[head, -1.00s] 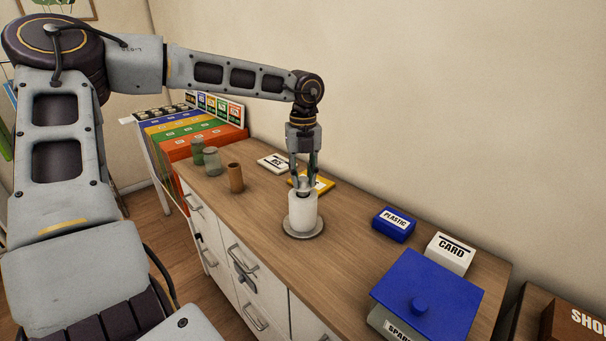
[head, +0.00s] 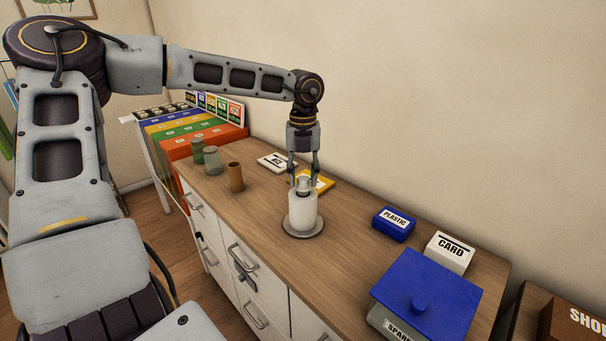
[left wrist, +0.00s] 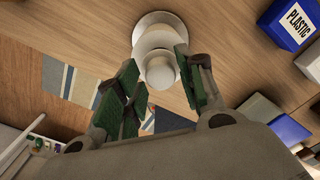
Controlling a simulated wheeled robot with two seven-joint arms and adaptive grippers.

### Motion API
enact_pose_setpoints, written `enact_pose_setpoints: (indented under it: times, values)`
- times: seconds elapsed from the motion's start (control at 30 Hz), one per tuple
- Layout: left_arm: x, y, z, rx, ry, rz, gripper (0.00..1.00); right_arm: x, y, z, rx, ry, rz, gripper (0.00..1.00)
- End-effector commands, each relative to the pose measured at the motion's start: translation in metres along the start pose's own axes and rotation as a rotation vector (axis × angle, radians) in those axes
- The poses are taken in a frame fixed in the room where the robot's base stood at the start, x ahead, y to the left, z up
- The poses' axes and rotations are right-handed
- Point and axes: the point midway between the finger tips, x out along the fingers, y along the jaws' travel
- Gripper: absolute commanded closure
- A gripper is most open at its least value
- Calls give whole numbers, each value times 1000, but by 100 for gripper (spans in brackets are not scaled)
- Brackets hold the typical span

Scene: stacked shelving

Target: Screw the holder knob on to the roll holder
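The roll holder stands upright on the wooden cabinet top, with its round grey base (head: 290,232) under a white roll (head: 302,212). The pale holder knob (head: 303,186) sits at the top of the roll. In the left wrist view the knob (left wrist: 160,73) shows between the green-padded fingers, with the roll and base behind it. My left gripper (head: 304,184) points down over the holder. Its fingers (left wrist: 165,90) are apart on either side of the knob, and it looks open. The thread under the knob is hidden. My right gripper is not in view.
A blue PLASTIC box (head: 394,224), a white CARD box (head: 449,253) and a blue-lidded box (head: 425,295) stand to the right. Jars (head: 212,160), a brown cylinder (head: 235,177) and a yellow item (head: 322,183) stand left of and behind the holder. The wall is close behind.

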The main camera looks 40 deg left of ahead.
Motion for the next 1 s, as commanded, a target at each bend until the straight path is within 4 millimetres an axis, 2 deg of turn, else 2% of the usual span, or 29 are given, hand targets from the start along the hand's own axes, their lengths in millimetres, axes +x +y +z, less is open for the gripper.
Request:
enact_pose_setpoints:
  times: [0.27, 1.0]
  values:
    - [2, 0, 0, -103, -1, 0, 62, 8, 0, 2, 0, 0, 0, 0]
    - [2, 1, 0, -601, -2, 2, 62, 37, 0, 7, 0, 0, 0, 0]
